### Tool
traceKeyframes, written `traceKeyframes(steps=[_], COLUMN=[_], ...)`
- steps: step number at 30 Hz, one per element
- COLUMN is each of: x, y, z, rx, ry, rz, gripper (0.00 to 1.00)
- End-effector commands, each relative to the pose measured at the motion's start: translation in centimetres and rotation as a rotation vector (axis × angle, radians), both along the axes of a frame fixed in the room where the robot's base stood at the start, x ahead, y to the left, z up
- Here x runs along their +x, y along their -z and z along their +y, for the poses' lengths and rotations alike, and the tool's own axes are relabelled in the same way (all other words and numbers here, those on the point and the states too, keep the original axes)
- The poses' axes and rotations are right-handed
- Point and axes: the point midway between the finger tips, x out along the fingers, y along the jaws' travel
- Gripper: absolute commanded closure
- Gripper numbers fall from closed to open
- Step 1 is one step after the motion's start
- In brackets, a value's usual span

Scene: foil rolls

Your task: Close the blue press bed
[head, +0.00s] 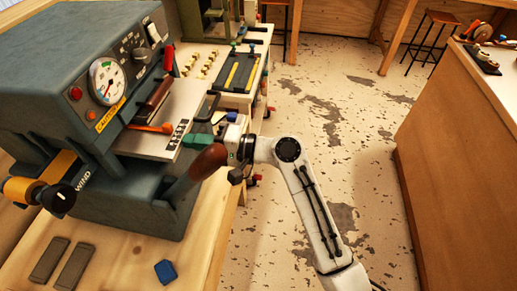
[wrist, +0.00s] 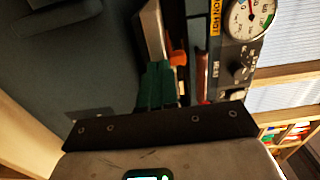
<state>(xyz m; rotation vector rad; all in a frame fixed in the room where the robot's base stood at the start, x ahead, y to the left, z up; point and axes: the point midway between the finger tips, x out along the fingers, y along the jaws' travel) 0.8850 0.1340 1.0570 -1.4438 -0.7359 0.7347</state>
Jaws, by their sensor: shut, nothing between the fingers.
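The blue-grey press (head: 100,60) stands on a wooden bench at the left. Its pale bed plate (head: 185,108) sticks out of the front opening, with dark markings near its outer edge. A black loop handle (head: 209,105) is at the plate's right end. My gripper (head: 190,141) has green fingers, shut and empty, beside the plate's front edge. Whether they touch it I cannot tell. The green fingers also show in the wrist view (wrist: 155,85), pointing at the press. The press gauge shows in the wrist view (wrist: 248,18).
A brown wooden-handled lever (head: 208,161) reaches out just below my gripper. A blue block (head: 166,271) and two grey bars (head: 62,261) lie on the bench. The floor to the right is open.

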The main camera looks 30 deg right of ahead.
Motion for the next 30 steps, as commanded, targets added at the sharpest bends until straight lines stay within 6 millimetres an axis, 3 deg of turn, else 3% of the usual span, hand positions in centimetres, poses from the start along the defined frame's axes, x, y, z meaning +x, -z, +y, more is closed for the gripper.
traceKeyframes(steps=[3, 9, 30], x=[1.0, 1.9, 2.1], y=[0.0, 0.0, 0.0], z=[1.5, 2.7, 3.1], rx=[0.000, 0.000, 0.001], ry=[-0.003, -0.001, -0.001], rz=[0.000, 0.001, 0.001], gripper=[1.00, 1.00, 1.00])
